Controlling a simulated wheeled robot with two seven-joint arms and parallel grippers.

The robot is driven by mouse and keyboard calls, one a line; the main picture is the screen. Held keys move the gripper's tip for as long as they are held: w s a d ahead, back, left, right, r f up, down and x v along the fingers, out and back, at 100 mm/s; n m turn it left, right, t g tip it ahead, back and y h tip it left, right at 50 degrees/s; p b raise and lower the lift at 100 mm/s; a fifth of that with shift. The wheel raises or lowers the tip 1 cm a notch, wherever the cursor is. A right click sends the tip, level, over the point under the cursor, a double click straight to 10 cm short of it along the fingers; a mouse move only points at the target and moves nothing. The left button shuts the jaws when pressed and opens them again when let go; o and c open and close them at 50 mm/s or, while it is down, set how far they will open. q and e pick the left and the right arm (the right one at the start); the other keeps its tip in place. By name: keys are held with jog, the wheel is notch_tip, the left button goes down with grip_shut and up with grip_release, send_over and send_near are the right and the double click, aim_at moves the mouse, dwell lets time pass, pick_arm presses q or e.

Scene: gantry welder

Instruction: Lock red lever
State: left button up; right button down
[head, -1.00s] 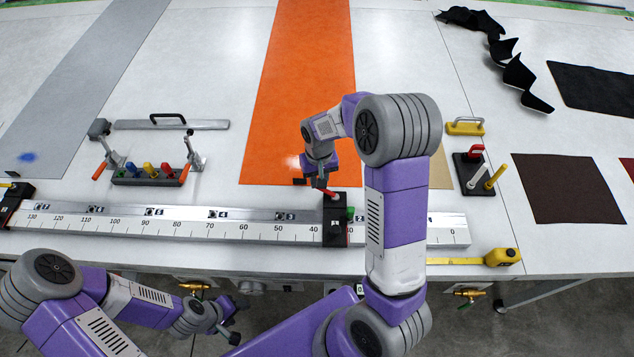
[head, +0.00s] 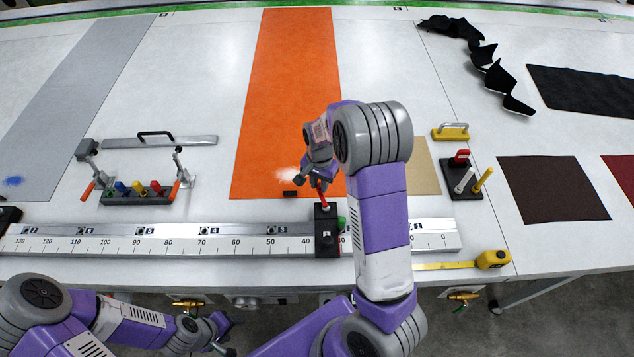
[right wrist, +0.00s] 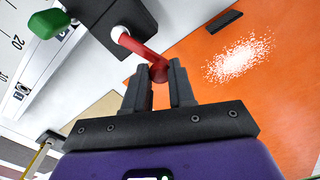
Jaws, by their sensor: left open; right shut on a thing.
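The red lever (head: 322,197) stands on the black block (head: 327,240) that sits across the scale rail. In the head view it points nearly upright, away from the block. My right gripper (right wrist: 160,76) is shut on the lever's free end. In the right wrist view the lever (right wrist: 138,47) runs from a white pivot on the block to between my two dark fingers. A green knob (right wrist: 47,24) sticks out of the block's other side. My left gripper (head: 226,334) is open and empty, low in front of the table edge.
The scale rail (head: 180,240) runs along the table's front. An orange strip (head: 285,100) lies behind the block. A rack with coloured knobs (head: 138,196) stands at left. A black stand with a red handle (head: 462,178) and a yellow tape measure (head: 493,259) are at right.

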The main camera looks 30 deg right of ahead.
jog(key=shift+d, duration=0.15)
dwell(0.4)
jog(key=c, duration=0.9)
grip_release()
jog(key=shift+c, duration=0.2)
notch_tip(320, 180, up, 8)
jog(key=shift+f+p, duration=0.2)
jog(key=shift+p, duration=0.1)
jog(key=shift+r, duration=0.1)
